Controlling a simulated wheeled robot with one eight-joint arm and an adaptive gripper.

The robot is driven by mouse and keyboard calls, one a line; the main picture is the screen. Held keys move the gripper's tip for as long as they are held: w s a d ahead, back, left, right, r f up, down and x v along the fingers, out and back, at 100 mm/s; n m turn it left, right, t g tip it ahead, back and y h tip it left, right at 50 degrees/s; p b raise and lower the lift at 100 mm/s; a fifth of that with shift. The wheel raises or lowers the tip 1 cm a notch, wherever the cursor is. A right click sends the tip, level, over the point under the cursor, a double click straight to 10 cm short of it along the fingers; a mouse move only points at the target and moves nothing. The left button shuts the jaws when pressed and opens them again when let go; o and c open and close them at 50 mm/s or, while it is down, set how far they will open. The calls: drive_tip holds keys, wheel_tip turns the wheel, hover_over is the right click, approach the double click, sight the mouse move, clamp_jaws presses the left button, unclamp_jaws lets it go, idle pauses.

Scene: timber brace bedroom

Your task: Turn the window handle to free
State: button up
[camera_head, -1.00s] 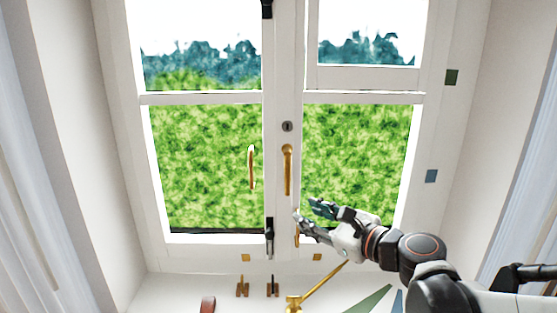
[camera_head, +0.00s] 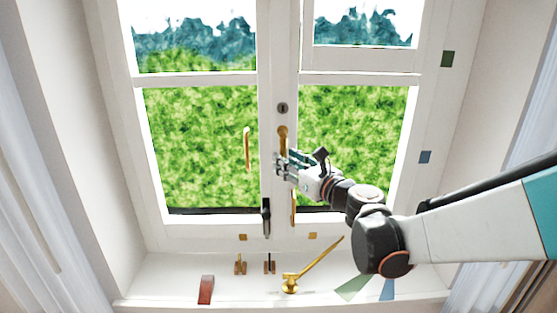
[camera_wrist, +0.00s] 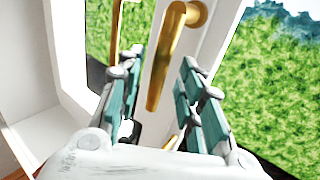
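The gold window handle (camera_head: 283,138) hangs down on the central white stile of the window, below a keyhole plate. In the wrist view the handle (camera_wrist: 164,60) points down from its round base, and its lower end lies between my fingers. My gripper (camera_head: 281,163) is at the lower part of the handle in the head view and partly covers it. In the wrist view my gripper (camera_wrist: 160,75) is open, with a teal-padded finger on each side of the handle. A gap shows on both sides, so I see no contact.
A second gold handle (camera_head: 247,149) shows at the left pane. A black catch (camera_head: 266,217) sits low on the stile. The sill holds a gold stay (camera_head: 291,283), a reddish-brown wedge (camera_head: 206,289) and small brass brackets (camera_head: 240,265). Side walls flank the window.

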drive_tip(key=shift+x, duration=1.25)
clamp_jaws()
